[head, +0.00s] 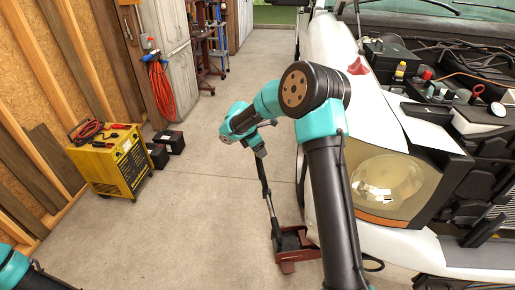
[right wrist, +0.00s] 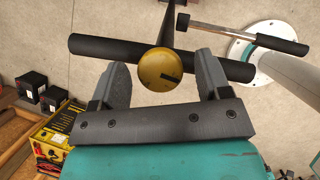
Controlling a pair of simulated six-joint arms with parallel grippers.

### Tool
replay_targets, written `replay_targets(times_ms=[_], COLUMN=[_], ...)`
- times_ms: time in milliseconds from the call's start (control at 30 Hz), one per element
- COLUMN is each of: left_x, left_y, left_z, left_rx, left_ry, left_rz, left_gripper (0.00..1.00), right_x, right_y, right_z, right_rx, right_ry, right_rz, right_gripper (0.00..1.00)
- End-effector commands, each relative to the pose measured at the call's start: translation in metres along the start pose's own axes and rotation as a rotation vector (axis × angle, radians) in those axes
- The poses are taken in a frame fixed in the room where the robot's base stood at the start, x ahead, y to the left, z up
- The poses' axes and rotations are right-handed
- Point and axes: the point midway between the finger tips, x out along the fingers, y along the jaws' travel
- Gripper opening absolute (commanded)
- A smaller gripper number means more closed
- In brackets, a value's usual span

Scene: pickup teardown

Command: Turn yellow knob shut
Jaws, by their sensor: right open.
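The round yellow knob (right wrist: 156,69) with a short dark mark shows in the right wrist view, at the middle of a black crossbar. The mark points right and slightly down. My right gripper (right wrist: 164,74) is open, with one finger on each side of the knob. I see a gap on both sides; I cannot tell its depth relative to the knob. In the head view my right gripper (head: 260,150) is at the top of the upright handle (head: 266,190) of a red floor jack (head: 297,266); the knob cannot be made out there. Only part of my left arm shows, at the bottom left.
The white vehicle (head: 330,45) with its headlight (head: 386,180) and open engine bay stands right of the jack. A yellow charger (head: 118,165) and black boxes (head: 168,142) stand at the left wall. The floor (head: 200,215) between is clear.

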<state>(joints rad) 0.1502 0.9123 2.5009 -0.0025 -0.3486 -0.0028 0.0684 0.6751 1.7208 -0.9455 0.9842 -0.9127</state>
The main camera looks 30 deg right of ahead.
Motion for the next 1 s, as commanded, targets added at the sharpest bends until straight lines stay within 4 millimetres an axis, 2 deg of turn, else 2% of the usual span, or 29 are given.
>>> replay_targets(times_ms=[133,633,1000], left_x=[0.0,0.0,0.0], left_y=[0.0,0.0,0.0], left_z=[0.0,0.0,0.0], left_rx=[0.0,0.0,0.0], left_ry=[0.0,0.0,0.0], left_rz=[0.0,0.0,0.0], left_gripper=[0.53,0.53,0.53], right_x=[-0.0002,-0.0005,-0.0005], right_y=[0.0,0.0001,0.0007], right_z=[-0.0001,-0.0002,-0.0004], right_rx=[0.0,0.0,0.043], right_ry=[0.0,0.0,0.001], right_rz=[0.0,0.0,-0.017], right_gripper=[0.69,0.23,0.23])
